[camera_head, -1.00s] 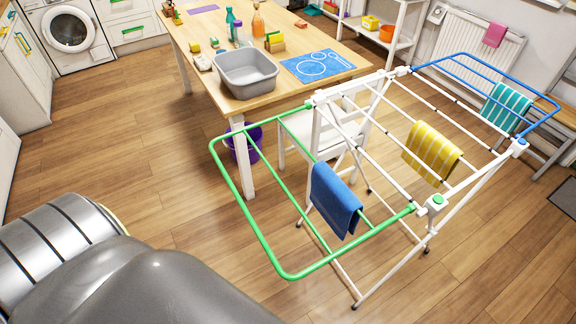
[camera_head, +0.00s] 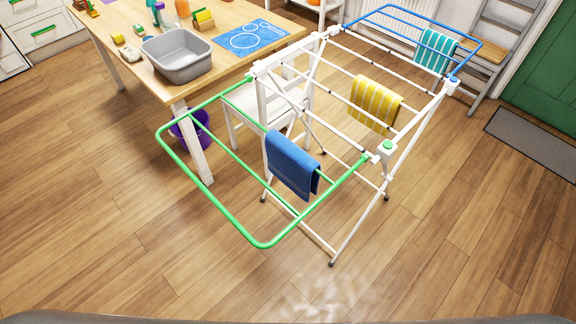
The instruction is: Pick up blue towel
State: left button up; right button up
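The blue towel (camera_head: 293,165) hangs folded over a bar of the green wing of the drying rack (camera_head: 386,152), near the middle of the head view. The green wing (camera_head: 216,224) sticks out toward the lower left. A yellow striped towel (camera_head: 376,103) hangs on the rack's white middle bars. A teal striped towel (camera_head: 435,50) hangs on the blue wing at the far end. Neither of my grippers shows in the head view.
A wooden table (camera_head: 127,42) with a grey basin (camera_head: 177,55) and a blue mat (camera_head: 250,38) stands behind the rack at the left. A white chair (camera_head: 250,103) and purple bucket (camera_head: 190,131) are beneath. A grey doormat (camera_head: 540,141) lies right. The floor in front is clear.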

aim_at(287, 162)
jog(key=i+j+z, duration=0.4)
jog(key=j, duration=0.2)
jog(key=j+z, duration=0.2)
jog(key=j, duration=0.15)
jog(key=i+j+z, duration=0.2)
jog(key=j, duration=0.15)
jog(key=k, duration=0.1)
